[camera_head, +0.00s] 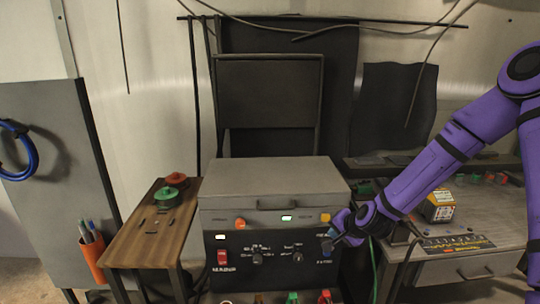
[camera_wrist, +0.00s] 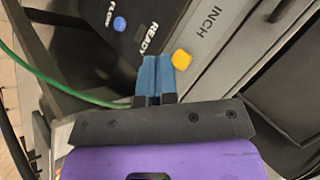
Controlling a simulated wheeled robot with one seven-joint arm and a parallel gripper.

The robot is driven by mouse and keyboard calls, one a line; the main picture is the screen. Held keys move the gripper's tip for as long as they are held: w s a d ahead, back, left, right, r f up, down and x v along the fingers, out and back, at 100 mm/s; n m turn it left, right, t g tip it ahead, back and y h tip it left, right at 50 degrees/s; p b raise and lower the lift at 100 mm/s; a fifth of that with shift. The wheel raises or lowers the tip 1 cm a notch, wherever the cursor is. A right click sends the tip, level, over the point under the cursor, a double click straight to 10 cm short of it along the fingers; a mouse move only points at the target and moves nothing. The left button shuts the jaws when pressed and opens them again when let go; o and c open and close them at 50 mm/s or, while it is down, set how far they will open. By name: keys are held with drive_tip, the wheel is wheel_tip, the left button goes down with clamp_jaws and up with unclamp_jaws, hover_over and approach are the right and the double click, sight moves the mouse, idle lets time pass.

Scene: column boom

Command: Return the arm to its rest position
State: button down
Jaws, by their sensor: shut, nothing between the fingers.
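My purple arm reaches in from the right in the head view. My gripper (camera_head: 331,243) is at the right front edge of the grey control box (camera_head: 215,199). In the wrist view my gripper (camera_wrist: 155,62) shows two blue fingertips closed together, with nothing between them. The yellow button also shows in the head view (camera_head: 325,217).
A wooden side table (camera_head: 150,240) with red and green knobs stands left of the box. An orange pen cup (camera_head: 88,258) hangs further left. A grey bench (camera_head: 480,240) with a small yellow box (camera_head: 437,207) is at right. A green cable (camera_wrist: 70,88) runs beside my gripper.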

drive_tip(key=s+d+r+n+g+h, duration=0.1)
drive_tip(key=s+r+n, duration=0.1)
drive_tip(key=s+r, duration=0.45)
drive_tip(key=s+d+r+n+g+h, duration=0.1)
drive_tip(key=s+d+r+n+h, duration=0.2)
drive_tip(key=r, duration=0.6)
drive_tip(key=s+r+n, duration=0.2)
drive_tip(key=s+r, duration=0.4)
drive_tip(key=r, duration=0.2)
drive_tip(key=s+d+r, duration=0.1)
drive_tip(key=s+r, duration=0.4)
drive_tip(key=s, duration=0.4)
drive_tip(key=s+d+r+n, duration=0.1)
drive_tip(key=s+d+r, duration=0.1)
drive_tip(key=s+r, duration=0.3)
drive_tip(key=shift+s+g, duration=0.4)
drive_tip(key=shift+s, duration=1.8)
